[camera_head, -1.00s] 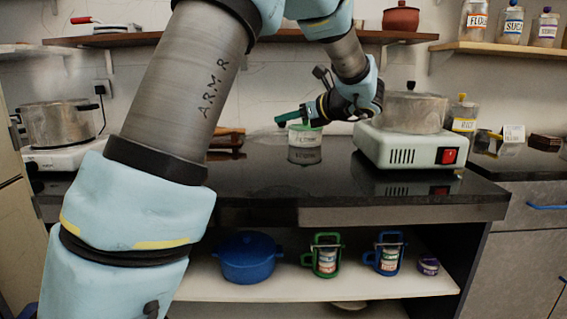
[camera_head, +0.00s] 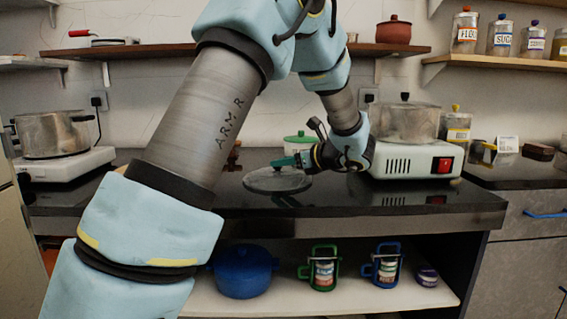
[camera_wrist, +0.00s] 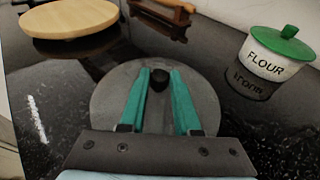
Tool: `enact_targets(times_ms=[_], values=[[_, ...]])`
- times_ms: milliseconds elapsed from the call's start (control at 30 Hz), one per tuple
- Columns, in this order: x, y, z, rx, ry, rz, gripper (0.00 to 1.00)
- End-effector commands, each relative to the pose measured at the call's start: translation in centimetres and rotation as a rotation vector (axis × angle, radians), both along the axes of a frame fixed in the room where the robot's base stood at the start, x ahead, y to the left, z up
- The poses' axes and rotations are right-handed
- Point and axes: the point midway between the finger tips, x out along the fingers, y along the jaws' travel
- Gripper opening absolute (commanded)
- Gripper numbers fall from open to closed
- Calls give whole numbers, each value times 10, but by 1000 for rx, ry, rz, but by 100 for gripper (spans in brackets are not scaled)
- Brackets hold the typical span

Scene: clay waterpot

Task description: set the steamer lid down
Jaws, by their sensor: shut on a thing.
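My gripper (camera_head: 285,161) is shut on the black knob (camera_wrist: 158,78) of the steamer lid, with one teal finger on either side. The lid is a flat, round grey disc (camera_head: 268,182) over the dark counter, left of the white hot plate. It looks about level. It also shows under the fingers in the wrist view (camera_wrist: 112,98). Whether it touches the counter or hovers just above it, I cannot tell.
The white flour jar (camera_head: 299,143) with a green lid stands behind the lid, to its right in the wrist view. A round wooden board (camera_wrist: 70,18) is at the upper left there. A pot (camera_head: 408,122) stands on the right hot plate (camera_head: 415,160).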

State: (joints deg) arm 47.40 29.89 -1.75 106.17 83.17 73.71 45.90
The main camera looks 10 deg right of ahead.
Motion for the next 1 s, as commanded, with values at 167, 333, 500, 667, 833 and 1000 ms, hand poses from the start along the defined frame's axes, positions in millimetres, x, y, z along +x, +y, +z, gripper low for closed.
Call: enact_targets(times_ms=[167,333,500,667,833,1000], values=[[0,0,-2,1,1,0,44],[0,0,-2,1,1,0,61],[0,0,-2,1,1,0,61],[-3,-3,3,0,0,-1,61],[-25,-18,11,0,0,-4,61],[-54,-38,22,0,0,-5,61]])
